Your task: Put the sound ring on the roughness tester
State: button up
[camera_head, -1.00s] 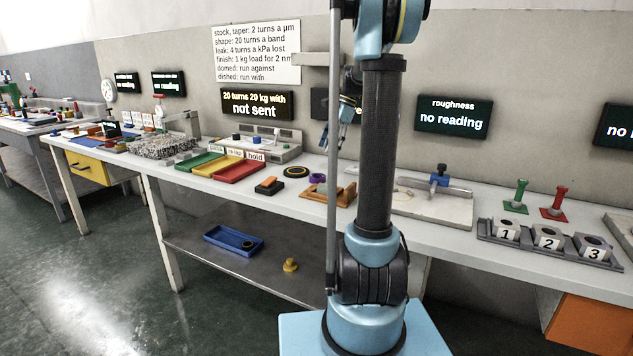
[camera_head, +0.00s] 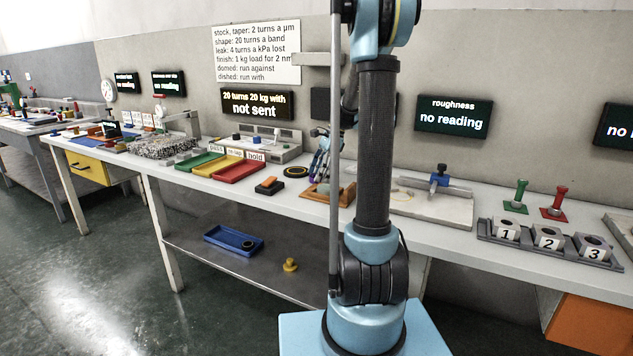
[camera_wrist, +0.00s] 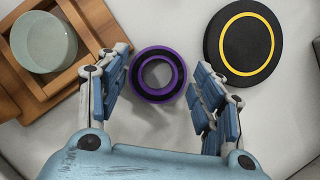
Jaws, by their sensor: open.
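A purple-and-black ring (camera_wrist: 158,74) lies flat on the pale bench top in the wrist view. My gripper (camera_wrist: 162,84) is open, its blue-padded fingers on either side of this ring with gaps showing; how far the tips are above the bench I cannot tell. In the head view my gripper (camera_head: 322,172) is low over the bench beside the wooden tray and hides the ring. The likely roughness tester is a grey plate (camera_head: 428,208) with a blue clamp-like part (camera_head: 440,177), below the screen reading "roughness, no reading" (camera_head: 452,116).
A wooden tray (camera_wrist: 84,48) with a pale round piece (camera_wrist: 43,42) is left of the ring; a black disc with a yellow circle (camera_wrist: 246,44) is right. Numbered blocks (camera_head: 548,238) stand at the right. A blue tray (camera_head: 232,238) holding a dark ring is on the lower shelf.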

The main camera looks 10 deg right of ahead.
jog(key=c, duration=0.9)
jog(key=shift+c, duration=0.2)
